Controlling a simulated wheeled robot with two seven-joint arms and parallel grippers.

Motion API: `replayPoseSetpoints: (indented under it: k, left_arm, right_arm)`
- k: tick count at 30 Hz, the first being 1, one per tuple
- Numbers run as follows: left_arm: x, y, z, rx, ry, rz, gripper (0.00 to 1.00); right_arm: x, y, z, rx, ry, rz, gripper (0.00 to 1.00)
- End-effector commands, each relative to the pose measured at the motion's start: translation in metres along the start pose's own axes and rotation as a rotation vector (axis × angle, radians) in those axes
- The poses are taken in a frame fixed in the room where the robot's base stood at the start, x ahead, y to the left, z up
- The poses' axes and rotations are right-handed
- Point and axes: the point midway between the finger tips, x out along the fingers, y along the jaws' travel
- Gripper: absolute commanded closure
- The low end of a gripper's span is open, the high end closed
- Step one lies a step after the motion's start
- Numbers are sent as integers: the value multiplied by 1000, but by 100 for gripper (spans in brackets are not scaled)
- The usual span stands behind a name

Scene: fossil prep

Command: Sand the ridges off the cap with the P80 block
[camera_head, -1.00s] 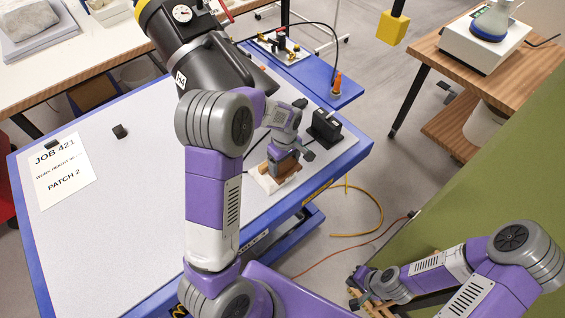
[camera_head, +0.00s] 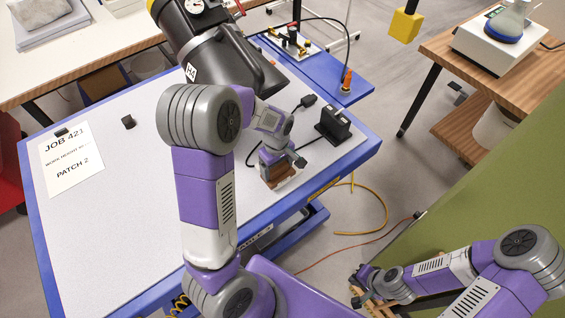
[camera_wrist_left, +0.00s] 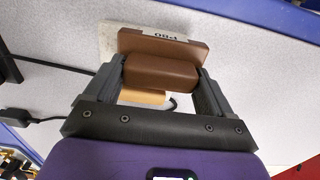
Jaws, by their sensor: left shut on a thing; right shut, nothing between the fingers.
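My left gripper (camera_head: 279,160) is over the right part of the grey work table, shut on a brown sanding block (camera_head: 283,176). In the left wrist view the block (camera_wrist_left: 161,73) sits between the two fingers (camera_wrist_left: 163,82). A small tan piece (camera_wrist_left: 141,97) shows below the block, partly hidden. I cannot make out the cap or its ridges, nor tell whether the block touches the surface. My right gripper (camera_head: 361,286) is shut and empty, low at the lower right.
A black holder (camera_head: 333,126) with a cable stands close behind the left gripper. A job sheet (camera_head: 72,160) and small dark block (camera_head: 128,122) lie left. The table's left half is mostly clear.

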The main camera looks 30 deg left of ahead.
Motion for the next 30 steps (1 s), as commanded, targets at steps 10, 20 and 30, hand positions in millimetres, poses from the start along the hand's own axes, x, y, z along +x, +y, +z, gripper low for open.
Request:
replayPoseSetpoints:
  k: [10, 20, 30]
  left_arm:
    - [0, -5, 0, 1, 0, 1, 71]
    - [0, 8, 0, 0, 0, 1, 71]
    - [0, 33, 0, 0, 0, 1, 71]
  right_arm:
    - [0, 0, 0, 0, 0, 0, 100]
    - [-1, 0, 0, 0, 0, 0, 100]
    - [-4, -1, 0, 0, 0, 0, 100]
